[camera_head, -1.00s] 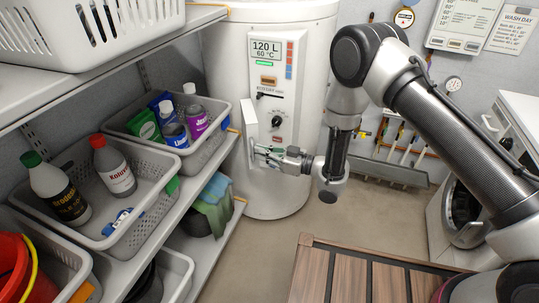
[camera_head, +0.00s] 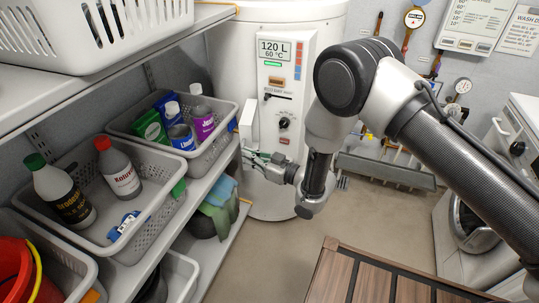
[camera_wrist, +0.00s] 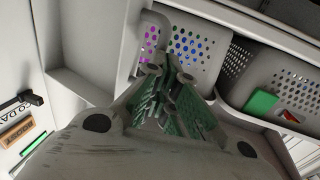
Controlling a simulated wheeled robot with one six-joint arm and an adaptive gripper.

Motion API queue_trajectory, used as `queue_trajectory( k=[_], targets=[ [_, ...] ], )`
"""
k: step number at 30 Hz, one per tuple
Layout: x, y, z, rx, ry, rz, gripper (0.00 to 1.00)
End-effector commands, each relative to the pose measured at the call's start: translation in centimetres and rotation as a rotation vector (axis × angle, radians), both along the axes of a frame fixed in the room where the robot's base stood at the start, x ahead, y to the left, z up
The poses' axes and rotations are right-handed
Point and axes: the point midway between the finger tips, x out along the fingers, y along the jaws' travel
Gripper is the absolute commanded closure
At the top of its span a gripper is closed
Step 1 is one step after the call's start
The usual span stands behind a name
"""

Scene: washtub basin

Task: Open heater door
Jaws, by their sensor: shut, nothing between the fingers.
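The heater (camera_head: 225,60) is a white upright cylinder with a front panel (camera_head: 287,75) reading 120 L and 60 °C. Its small white door (camera_head: 247,122) stands out from the front, left of the dial, swung open. My gripper (camera_head: 252,157) is shut and empty at the door's lower end. The opening behind the door is mostly hidden in the head view.
A shelf at left holds grey baskets (camera_head: 150,200) with bottles, close to the door's left side. A white basket (camera_head: 90,35) is above. A wooden slatted top (camera_head: 375,285) is at the front. Floor (camera_head: 375,215) is clear between it and the heater.

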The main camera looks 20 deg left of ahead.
Motion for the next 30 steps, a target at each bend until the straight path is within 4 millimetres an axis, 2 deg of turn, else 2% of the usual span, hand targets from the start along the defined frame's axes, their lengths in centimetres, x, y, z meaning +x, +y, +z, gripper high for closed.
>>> queue_trajectory(
  k=[6, 12, 30],
  targets=[
    [-0.8, 2.8, 0.0, 0.002, 0.000, 0.002, 1.00],
    [-1.0, 4.3, 0.0, 0.001, 0.000, 0.001, 1.00],
    [-1.0, 4.9, 0.0, 0.000, 0.000, 0.000, 1.00]
  ],
)
